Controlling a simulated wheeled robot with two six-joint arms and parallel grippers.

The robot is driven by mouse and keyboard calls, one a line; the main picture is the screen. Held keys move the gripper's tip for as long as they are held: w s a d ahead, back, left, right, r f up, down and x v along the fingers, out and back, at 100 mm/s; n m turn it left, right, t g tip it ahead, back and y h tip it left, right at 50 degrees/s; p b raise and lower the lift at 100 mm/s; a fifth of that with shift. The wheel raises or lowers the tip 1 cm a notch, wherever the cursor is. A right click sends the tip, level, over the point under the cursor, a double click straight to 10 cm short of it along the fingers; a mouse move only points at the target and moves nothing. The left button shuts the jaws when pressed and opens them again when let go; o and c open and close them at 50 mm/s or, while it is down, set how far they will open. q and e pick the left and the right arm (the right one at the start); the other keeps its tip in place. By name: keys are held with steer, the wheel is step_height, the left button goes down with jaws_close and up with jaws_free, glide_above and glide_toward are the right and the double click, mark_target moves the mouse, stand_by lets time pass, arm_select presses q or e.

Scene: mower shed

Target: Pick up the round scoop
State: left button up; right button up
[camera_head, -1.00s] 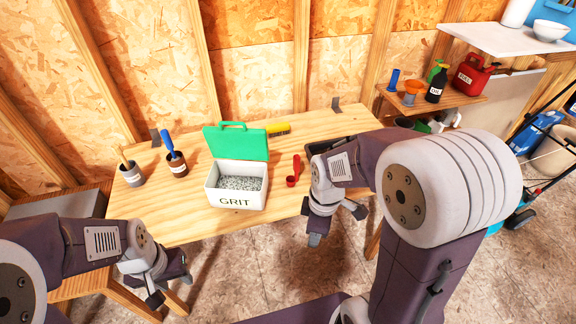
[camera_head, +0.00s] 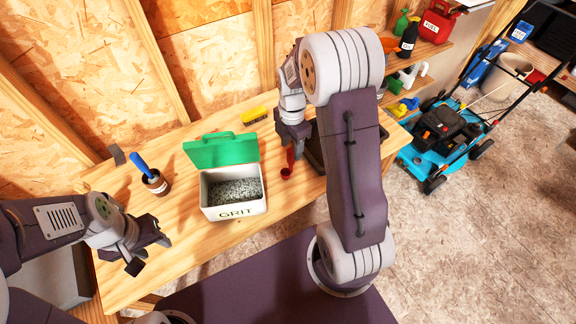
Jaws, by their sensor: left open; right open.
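The round scoop (camera_head: 286,173) is small and red, with a round cup and a handle pointing away from me. It lies on the wooden bench to the right of the grit box. My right gripper (camera_head: 293,150) is open, pointing down over the scoop's handle and partly hiding it. I cannot tell whether the fingers touch the handle. My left gripper (camera_head: 148,257) is open and empty above the bench's left front part.
The white grit box (camera_head: 234,212) with its green lid raised stands mid-bench. A brown pot with a blue-handled tool (camera_head: 155,182) is to its left, a yellow brush (camera_head: 255,116) behind. A dark tray (camera_head: 314,150) sits right of the scoop. A blue mower (camera_head: 440,135) stands at the right.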

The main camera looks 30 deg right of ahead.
mark_target(288, 160)
steer(key=f, duration=0.1)
steer(key=w+f, duration=0.1)
steer(key=shift+w+a+f, duration=0.1)
steer(key=shift+a+f, duration=0.1)
steer(key=shift+f, duration=0.2)
steer(key=f, duration=0.4)
steer(key=shift+s+a+f, duration=0.2)
steer(key=shift+s+f, duration=0.05)
steer(key=shift+s, duration=0.05)
steer(key=shift+w+f, duration=0.2)
steer(key=shift+f, duration=0.05)
steer(key=shift+s+r, duration=0.1)
steer(key=shift+s, duration=0.05)
jaws_close()
